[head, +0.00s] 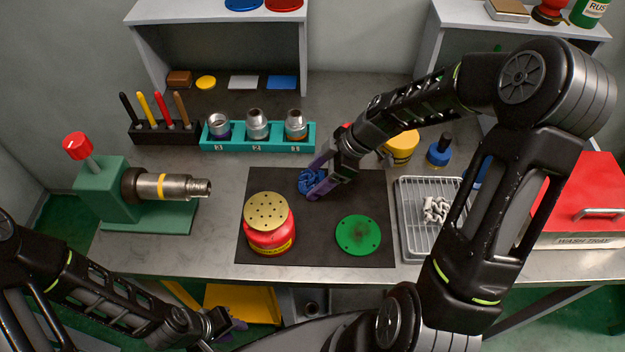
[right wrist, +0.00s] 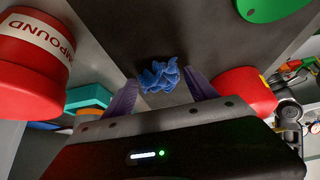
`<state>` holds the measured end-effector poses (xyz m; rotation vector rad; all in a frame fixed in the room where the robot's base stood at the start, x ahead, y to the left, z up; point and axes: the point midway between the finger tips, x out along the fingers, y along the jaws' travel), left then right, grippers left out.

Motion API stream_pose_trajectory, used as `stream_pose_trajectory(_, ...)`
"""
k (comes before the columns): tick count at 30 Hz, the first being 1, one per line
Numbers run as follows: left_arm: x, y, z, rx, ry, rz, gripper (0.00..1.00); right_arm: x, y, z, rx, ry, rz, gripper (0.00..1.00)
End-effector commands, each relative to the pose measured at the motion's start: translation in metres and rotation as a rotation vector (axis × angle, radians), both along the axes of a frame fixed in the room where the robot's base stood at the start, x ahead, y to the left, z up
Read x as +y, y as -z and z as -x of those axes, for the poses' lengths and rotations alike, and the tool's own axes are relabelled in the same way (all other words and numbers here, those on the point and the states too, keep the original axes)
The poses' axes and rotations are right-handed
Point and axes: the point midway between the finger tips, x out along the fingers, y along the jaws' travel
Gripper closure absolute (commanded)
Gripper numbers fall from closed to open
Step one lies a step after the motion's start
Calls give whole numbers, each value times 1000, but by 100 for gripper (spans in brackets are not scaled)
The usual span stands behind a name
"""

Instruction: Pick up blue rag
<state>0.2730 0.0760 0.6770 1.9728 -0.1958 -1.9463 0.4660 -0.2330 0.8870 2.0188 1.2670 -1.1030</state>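The crumpled blue rag (head: 308,182) lies on the dark mat (head: 310,245), near the mat's back edge. My right gripper (head: 318,176) is down at the rag, with its purple fingers around it in the head view. In the right wrist view, the rag (right wrist: 158,76) sits between and just beyond the tips of the right gripper (right wrist: 162,88). The fingers are spread, with a gap beside the rag. My left gripper (head: 232,325) is low in front of the table edge, far from the rag; its fingers are too small to read.
A red tub with a perforated tan lid (head: 267,220) and a green disc (head: 358,235) are on the mat. A wire-rack tray (head: 404,222) with a white rag (head: 436,210) stands to the right. A green vise (head: 110,192) holds a pipe at left. A teal socket holder (head: 258,144) is behind.

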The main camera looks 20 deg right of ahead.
Motion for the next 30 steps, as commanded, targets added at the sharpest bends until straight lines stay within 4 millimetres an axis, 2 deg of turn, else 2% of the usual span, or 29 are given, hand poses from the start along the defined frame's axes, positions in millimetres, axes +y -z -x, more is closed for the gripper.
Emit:
stream_pose_trajectory(2,0,0,0,0,0,0,67,0,0,0,0,0,0,41)
stream_pose_trajectory(18,0,0,0,0,0,0,67,0,0,0,0,0,0,85)
stream_pose_trajectory(30,0,1,0,0,0,0,67,0,-6,-1,-1,0,1,85)
